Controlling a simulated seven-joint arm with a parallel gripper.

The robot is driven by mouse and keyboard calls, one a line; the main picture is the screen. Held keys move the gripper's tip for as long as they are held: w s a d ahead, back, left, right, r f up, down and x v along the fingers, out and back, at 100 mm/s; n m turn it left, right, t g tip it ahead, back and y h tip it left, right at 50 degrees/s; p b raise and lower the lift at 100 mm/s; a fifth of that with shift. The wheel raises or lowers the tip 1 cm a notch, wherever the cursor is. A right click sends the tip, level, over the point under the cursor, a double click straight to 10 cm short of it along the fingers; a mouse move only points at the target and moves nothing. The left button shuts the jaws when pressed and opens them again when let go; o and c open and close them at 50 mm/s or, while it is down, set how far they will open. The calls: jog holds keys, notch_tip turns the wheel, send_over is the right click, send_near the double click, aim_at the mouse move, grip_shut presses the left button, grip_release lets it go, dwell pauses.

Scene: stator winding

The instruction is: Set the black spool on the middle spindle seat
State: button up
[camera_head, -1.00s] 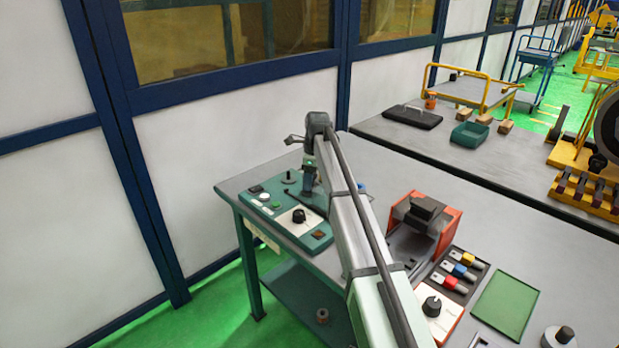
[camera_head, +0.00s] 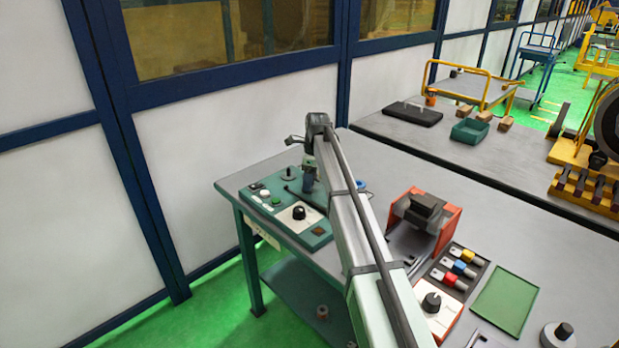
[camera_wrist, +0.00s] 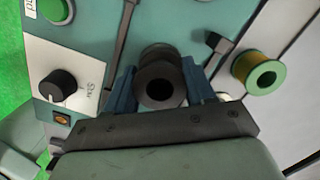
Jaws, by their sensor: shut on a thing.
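The black spool (camera_wrist: 160,84) is between the blue fingers of my gripper (camera_wrist: 158,88) in the wrist view, its round bore facing the camera. My gripper is shut on it, above the green winding fixture (camera_wrist: 95,25). In the head view my gripper (camera_head: 308,180) is at the far end of my arm, over the back part of the green fixture (camera_head: 312,240). The spool cannot be made out clearly there. The middle spindle seat is hidden below the spool and fingers, so I cannot tell whether the spool touches it.
A yellow-green spool (camera_wrist: 258,73) stands to the right in the wrist view. A black knob (camera_wrist: 57,88) sits on a white plate at left. Dark rods (camera_wrist: 212,42) lie near the held spool. An orange-sided unit (camera_head: 425,222) and a green tray (camera_head: 505,300) are on the table.

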jog(key=shift+f, duration=0.1)
dwell(0.3)
jog(key=o, duration=1.1)
jog(key=shift+o, duration=0.6)
jog(key=shift+o, duration=0.7)
jog(key=shift+r, duration=3.55)
